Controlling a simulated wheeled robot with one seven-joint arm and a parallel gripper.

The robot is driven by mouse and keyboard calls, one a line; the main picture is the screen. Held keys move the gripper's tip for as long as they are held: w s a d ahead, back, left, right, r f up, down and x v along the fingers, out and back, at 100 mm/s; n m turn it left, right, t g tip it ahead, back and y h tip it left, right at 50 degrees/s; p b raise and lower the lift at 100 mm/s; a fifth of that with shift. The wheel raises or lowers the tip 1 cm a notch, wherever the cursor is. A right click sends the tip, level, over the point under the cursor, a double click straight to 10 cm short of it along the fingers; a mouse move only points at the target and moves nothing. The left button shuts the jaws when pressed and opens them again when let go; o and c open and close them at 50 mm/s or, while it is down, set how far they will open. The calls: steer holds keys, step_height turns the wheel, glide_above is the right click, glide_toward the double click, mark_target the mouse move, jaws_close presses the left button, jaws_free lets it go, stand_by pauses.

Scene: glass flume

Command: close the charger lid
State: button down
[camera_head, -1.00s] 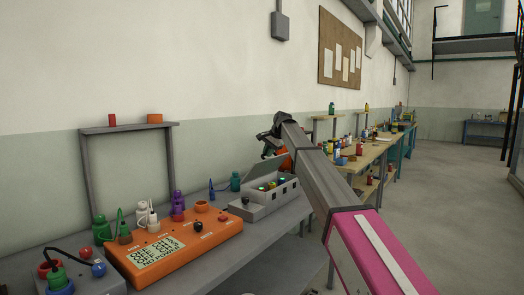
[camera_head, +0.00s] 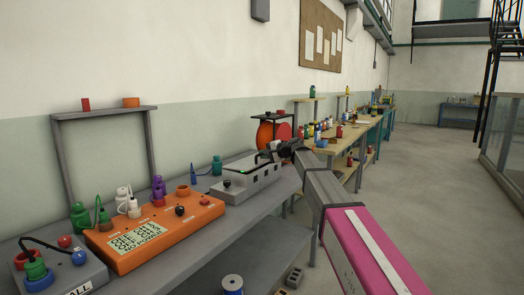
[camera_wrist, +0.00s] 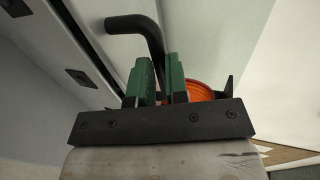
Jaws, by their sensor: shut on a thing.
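The grey charger (camera_head: 240,192) sits on the bench in the head view, just right of the orange panel box. Its grey lid (camera_head: 243,168) lies low over the box, close to flat; whether it is fully seated I cannot tell. My gripper (camera_head: 279,151) is at the lid's far right end. In the wrist view my gripper's green fingers (camera_wrist: 156,78) are shut on a black bent handle (camera_wrist: 140,22), which runs down between them. The handle's lower end is hidden by the fingers and the gripper's black bar.
The orange panel box (camera_head: 150,238) with coloured knobs stands left of the charger. A teal bottle (camera_head: 217,166) stands behind it. An orange reel (camera_head: 266,134) stands beyond my gripper. The floor to the right is clear.

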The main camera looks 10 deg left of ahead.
steer(key=shift+s+d+f, duration=0.15)
steer(key=shift+d+f, duration=0.05)
steer(key=shift+f, duration=0.7)
steer(key=c, duration=1.1)
jaws_free()
steer(key=v, duration=1.1)
